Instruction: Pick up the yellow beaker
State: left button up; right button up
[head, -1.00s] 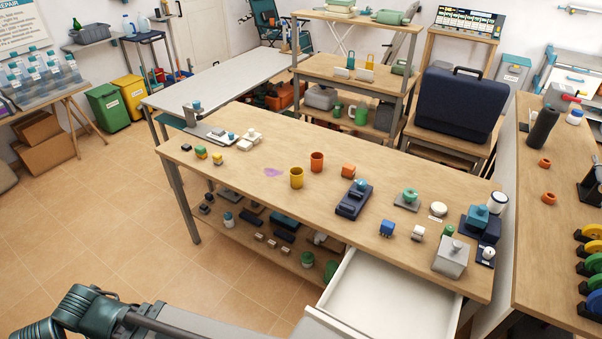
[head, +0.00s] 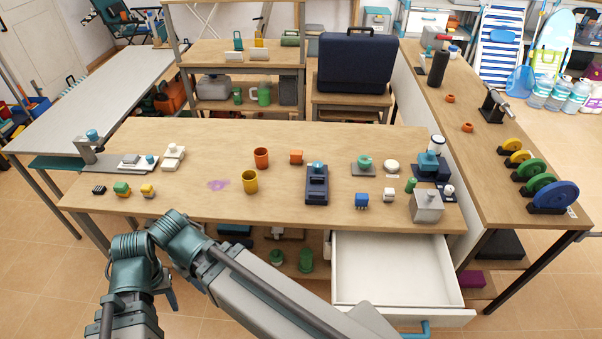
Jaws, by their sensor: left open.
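The yellow beaker (head: 250,182) stands upright on the wooden workbench (head: 205,150), near its front edge and left of centre. It is uncovered and nothing touches it. My left gripper (head: 127,315) is at the lower left, in front of the bench and well short of the beaker; it is open and holds nothing I can see. Its fingertips do not show clearly. My right gripper is not in view.
An orange beaker (head: 261,158) stands just behind the yellow one. A purple stain (head: 218,184) lies to its left, and a dark blue device (head: 316,186) stands to its right. An open white drawer (head: 395,270) juts out from the bench's front right.

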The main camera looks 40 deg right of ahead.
aim_at(250, 177)
jog(key=i+z, duration=0.25)
jog(key=z, duration=0.2)
jog(key=i+j+z, duration=0.2)
jog(key=z, duration=0.3)
jog(key=i+j+z, duration=0.15)
jog(key=z, duration=0.3)
jog(key=i+j+z, duration=0.15)
jog(key=j+z, duration=0.3)
jog(key=l, duration=0.1)
